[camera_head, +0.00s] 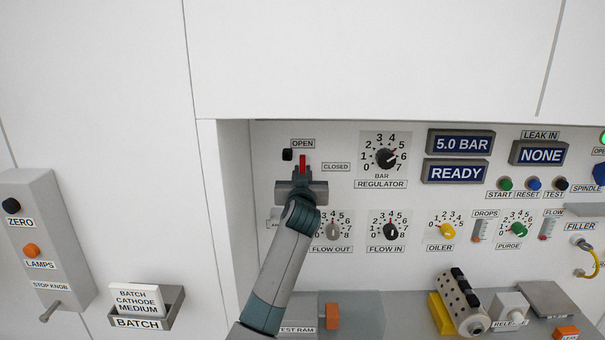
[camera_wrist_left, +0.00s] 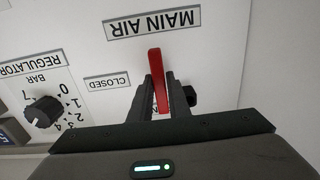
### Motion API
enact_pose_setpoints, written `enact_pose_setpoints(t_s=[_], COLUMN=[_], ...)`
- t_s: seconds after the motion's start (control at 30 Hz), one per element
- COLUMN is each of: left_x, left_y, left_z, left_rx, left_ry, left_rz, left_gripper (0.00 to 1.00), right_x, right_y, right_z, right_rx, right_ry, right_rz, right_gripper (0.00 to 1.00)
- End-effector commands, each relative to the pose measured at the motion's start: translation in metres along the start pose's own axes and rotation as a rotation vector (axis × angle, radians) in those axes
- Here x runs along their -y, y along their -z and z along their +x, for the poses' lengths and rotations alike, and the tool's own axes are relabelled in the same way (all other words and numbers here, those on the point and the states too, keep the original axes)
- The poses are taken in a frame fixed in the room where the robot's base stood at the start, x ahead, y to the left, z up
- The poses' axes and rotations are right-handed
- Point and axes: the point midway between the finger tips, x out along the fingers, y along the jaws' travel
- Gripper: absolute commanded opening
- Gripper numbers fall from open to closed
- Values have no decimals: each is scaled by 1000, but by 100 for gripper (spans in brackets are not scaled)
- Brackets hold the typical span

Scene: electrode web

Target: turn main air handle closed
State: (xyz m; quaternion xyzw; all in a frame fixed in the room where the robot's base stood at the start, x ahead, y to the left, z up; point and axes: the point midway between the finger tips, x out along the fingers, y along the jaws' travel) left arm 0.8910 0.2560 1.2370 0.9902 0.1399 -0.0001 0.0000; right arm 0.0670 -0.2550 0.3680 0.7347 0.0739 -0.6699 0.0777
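The main air handle is a red lever (camera_head: 303,163) on the panel, upright just under the OPEN label (camera_head: 302,143). The CLOSED label (camera_head: 336,167) is to its right. My left gripper (camera_head: 302,176) is at the lever, reaching up from below. In the left wrist view the red lever (camera_wrist_left: 158,80) stands between the two fingers (camera_wrist_left: 160,92), one close on each side; whether they press on it I cannot tell. The MAIN AIR label (camera_wrist_left: 152,22) shows upside down there, beyond the lever. The lever's base is hidden by the gripper. My right gripper is not in view.
A black knob (camera_head: 287,155) sits just left of the lever. The regulator dial (camera_head: 386,158) is to the right, with the flow out knob (camera_head: 333,231) and flow in knob (camera_head: 390,231) below. The recess's left side wall (camera_head: 233,190) is close to my left arm.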

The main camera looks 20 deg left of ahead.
Motion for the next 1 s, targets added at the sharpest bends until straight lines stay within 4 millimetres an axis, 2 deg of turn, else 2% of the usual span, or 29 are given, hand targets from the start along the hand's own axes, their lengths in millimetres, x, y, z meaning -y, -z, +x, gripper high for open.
enact_pose_setpoints(t_s=[0.07,0.57,1.0], left_x=[0,0,-1], left_y=[0,1,2], left_z=[0,0,0], left_rx=[0,1,1], left_ry=[0,0,-1], left_rz=[0,62,367], left_gripper=[0,0,0], right_x=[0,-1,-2], right_y=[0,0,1], right_z=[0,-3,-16], right_rx=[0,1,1], right_ry=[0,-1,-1], right_rz=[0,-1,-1], right_gripper=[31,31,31])
